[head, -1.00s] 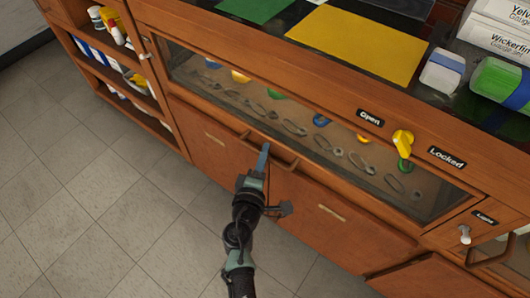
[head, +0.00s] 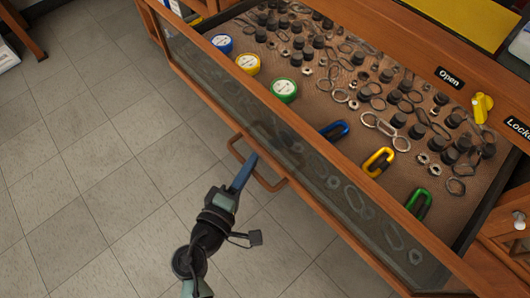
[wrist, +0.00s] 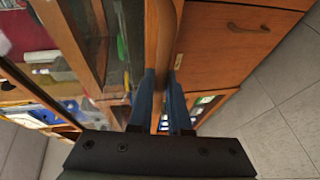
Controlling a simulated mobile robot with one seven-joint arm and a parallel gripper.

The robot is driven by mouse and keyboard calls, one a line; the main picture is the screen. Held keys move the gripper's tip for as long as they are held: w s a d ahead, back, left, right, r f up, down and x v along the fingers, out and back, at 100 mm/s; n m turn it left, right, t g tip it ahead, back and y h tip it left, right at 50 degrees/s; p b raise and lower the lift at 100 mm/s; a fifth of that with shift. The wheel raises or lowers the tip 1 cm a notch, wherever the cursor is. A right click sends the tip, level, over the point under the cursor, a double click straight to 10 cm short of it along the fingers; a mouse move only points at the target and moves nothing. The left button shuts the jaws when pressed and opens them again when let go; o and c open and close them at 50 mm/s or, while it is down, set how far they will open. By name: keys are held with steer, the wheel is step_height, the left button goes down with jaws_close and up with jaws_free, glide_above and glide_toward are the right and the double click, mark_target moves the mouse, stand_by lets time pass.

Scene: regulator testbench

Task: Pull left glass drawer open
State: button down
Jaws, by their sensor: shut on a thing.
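The left glass drawer (head: 340,185) is pulled well out, with its wooden frame and glass front facing me in the head view. Its wooden handle (head: 272,186) is a bar below the glass. My gripper (head: 246,168) is at the left part of this handle, with its blue fingers shut on it. In the wrist view the two blue fingers (wrist: 160,90) close on either side of the wooden handle bar (wrist: 163,40). Inside the drawer lie several gauges, carabiners, rings and dark fittings.
A yellow knob (head: 482,107) sits by the "Open" label (head: 450,79) on the bench at right. The tiled floor (head: 90,130) on the left is clear. Wooden drawer fronts (wrist: 230,45) show beside the fingers in the wrist view.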

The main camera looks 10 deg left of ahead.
steer(key=shift+s+a, duration=0.5)
steer(key=shift+s, duration=0.2)
steer(key=shift+s+a, duration=0.5)
steer(key=shift+s, duration=0.2)
steer(key=c, duration=0.9)
jaws_free()
steer(key=shift+o, duration=0.2)
steer(key=shift+s, duration=0.1)
steer(key=p+v, duration=0.1)
steer(key=v, duration=1.1)
steer(key=shift+s+p, duration=0.35)
steer(key=shift+a+r, duration=0.1)
